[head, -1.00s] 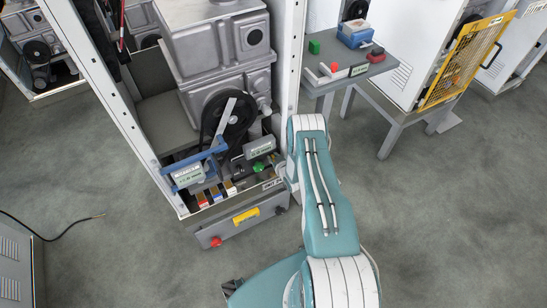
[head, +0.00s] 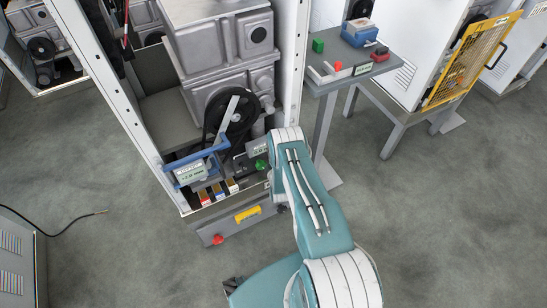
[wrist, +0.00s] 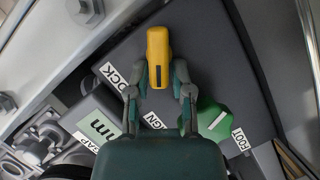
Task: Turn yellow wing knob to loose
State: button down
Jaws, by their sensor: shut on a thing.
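The yellow wing knob (wrist: 158,48) stands upright at the top centre of the wrist view, over a dark grey panel. My gripper (wrist: 160,82) is closed on its lower part, one finger on each side. A dark slot shows on the knob's face. Printed labels (wrist: 113,75) lie around it, one ending in "OCK"; another is partly hidden by my gripper. I cannot read the knob's setting. In the head view my arm reaches into the machine frame, and its own links hide my gripper and the yellow wing knob.
A green knob (wrist: 214,120) sits close to my right finger, beside a "FOOT" label. A metal fitting (wrist: 40,138) is at the lower left. White frame posts (head: 292,70) flank the machine. A side table (head: 345,75) with small items stands to the right. Open floor lies in front.

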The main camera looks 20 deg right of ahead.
jog(key=n, duration=0.2)
jog(key=f+n+t+h, duration=0.1)
jog(key=n, duration=0.1)
jog(key=shift+s+a+f, duration=0.1)
jog(key=shift+s+a, duration=0.05)
jog(key=shift+a, duration=0.15)
jog(key=shift+f+n+t+h, duration=0.15)
jog(key=shift+n+t+h, duration=0.2)
jog(key=shift+n, duration=0.35)
jog(key=shift+s+d, duration=0.1)
jog(key=shift+d, duration=0.05)
